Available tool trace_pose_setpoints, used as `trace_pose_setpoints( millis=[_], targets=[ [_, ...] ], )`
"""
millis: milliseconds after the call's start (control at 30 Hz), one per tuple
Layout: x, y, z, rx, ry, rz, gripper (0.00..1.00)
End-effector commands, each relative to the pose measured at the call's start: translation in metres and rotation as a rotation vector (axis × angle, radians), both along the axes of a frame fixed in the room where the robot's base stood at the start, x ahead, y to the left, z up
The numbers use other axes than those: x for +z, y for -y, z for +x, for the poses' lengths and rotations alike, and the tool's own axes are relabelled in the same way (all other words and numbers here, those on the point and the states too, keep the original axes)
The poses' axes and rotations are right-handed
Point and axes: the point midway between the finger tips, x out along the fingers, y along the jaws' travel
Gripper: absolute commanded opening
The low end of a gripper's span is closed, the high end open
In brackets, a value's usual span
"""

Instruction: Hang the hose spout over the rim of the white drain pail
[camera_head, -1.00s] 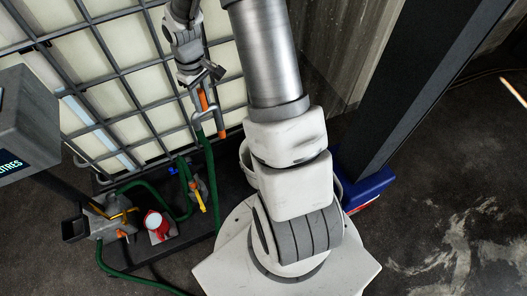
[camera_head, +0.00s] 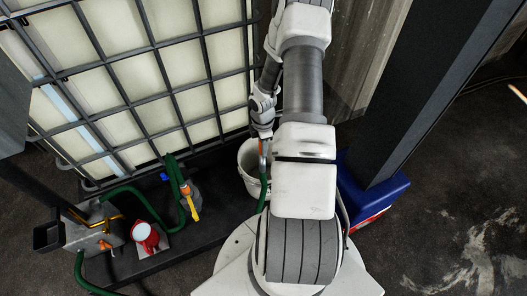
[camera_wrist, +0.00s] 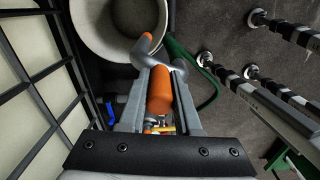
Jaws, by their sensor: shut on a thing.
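My gripper (camera_wrist: 158,98) is shut on the orange grip of the hose spout (camera_wrist: 158,92). The spout's grey hooked end (camera_wrist: 146,48) points away from my wrist, and in the wrist view it overlaps the near rim of the white drain pail (camera_wrist: 85,42). I cannot tell whether it touches the rim or is above it. In the head view the pail (camera_head: 247,160) stands beside my arm, partly hidden by it. The orange grip (camera_head: 264,147) shows at its right side. The green hose (camera_wrist: 205,82) trails from the spout.
A caged tank (camera_head: 150,70) stands behind, left of the pail. On the dark platform are a red and white item (camera_head: 145,236), a valve with a yellow handle (camera_head: 191,206) and green hose. A dark column (camera_head: 400,110) and blue box (camera_head: 367,190) stand to the right.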

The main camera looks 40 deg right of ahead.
Motion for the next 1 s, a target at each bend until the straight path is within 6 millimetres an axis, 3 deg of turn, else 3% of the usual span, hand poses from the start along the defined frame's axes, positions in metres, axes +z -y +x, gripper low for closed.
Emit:
trace_pose_setpoints(
  millis=[367,1000],
  targets=[
    [-0.022,0.002,-0.001,0.014,0.002,-0.001,0.00],
    [-0.092,0.002,-0.001,0.013,0.001,-0.001,0.00]
  ],
)
